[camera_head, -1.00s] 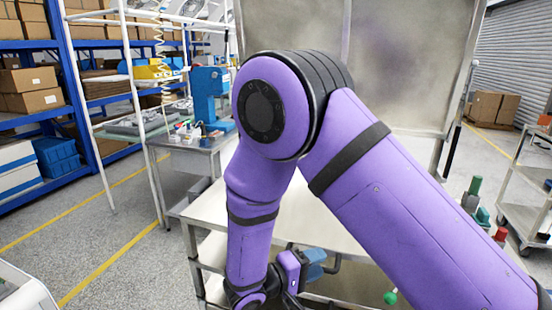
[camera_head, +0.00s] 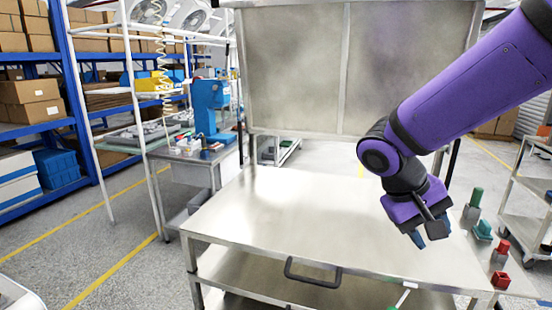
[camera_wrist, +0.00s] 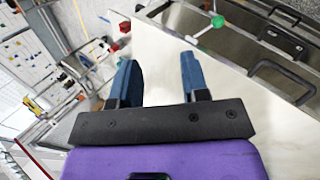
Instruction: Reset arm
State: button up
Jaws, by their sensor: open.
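My purple arm reaches in from the upper right in the head view. My gripper (camera_head: 432,238) hangs over the right part of the metal workbench (camera_head: 290,215), its blue fingers pointing down. In the wrist view my gripper (camera_wrist: 160,75) is open, with a clear gap between the two blue fingers and nothing held. The bench top shows below and beyond the fingers.
A black handle (camera_head: 312,275) is on the bench front. Green and red items, including a red block (camera_head: 501,281), sit at right. The bench top is clear.

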jog(key=s+d+r+t+y, duration=0.3)
jog(key=s+r+t+y, duration=0.3)
jog(key=s+r, duration=0.3)
jog(key=s, duration=0.2)
jog(key=shift+s+d+r+y, duration=0.15)
jog(key=shift+s+d+y, duration=0.15)
jog(key=shift+d, duration=0.05)
